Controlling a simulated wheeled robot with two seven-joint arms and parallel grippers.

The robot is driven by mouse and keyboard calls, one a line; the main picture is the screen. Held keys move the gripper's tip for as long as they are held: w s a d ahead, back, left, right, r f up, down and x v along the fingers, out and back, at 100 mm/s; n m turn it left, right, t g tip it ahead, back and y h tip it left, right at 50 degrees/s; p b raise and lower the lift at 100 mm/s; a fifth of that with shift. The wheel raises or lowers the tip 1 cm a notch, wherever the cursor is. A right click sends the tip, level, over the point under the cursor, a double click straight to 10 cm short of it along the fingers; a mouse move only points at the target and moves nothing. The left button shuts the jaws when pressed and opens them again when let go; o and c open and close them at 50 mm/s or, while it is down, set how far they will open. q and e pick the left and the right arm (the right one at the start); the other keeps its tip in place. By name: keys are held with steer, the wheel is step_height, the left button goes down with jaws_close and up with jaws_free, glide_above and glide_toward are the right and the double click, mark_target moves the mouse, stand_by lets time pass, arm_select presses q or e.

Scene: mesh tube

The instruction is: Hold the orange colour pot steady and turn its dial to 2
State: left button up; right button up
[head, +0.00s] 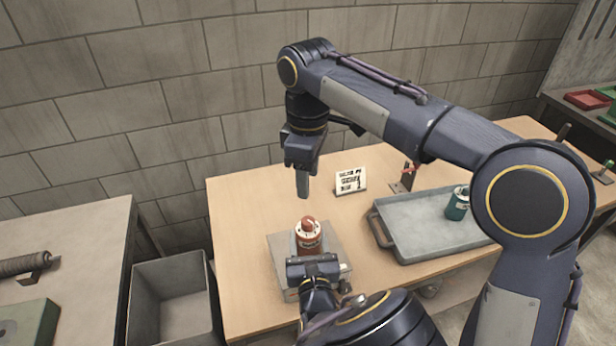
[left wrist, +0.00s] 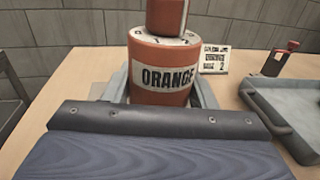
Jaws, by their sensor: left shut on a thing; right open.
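The orange colour pot (head: 309,238) stands upright on a grey plate (head: 283,262) on the wooden table. In the left wrist view the pot (left wrist: 160,92) has a white label reading ORANGE, a pale marked ring on top and an orange dial (left wrist: 167,16) above it; the dial's setting is too small to read. My left gripper (head: 312,262) is shut on the pot's body from the near side; its fingers (left wrist: 121,82) flank the pot. My right gripper (head: 302,190) is open, pointing down above the pot's dial (head: 308,222), apart from it.
A small white card (head: 351,181) with dark print stands behind the pot. A grey tray (head: 420,240) to the right holds a teal pot (head: 457,205). A small red-topped item (head: 407,176) stands behind the tray. A grey bin (head: 172,300) is left of the table.

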arm_select(q)
steer(key=o, duration=1.1)
steer(key=shift+o, duration=0.2)
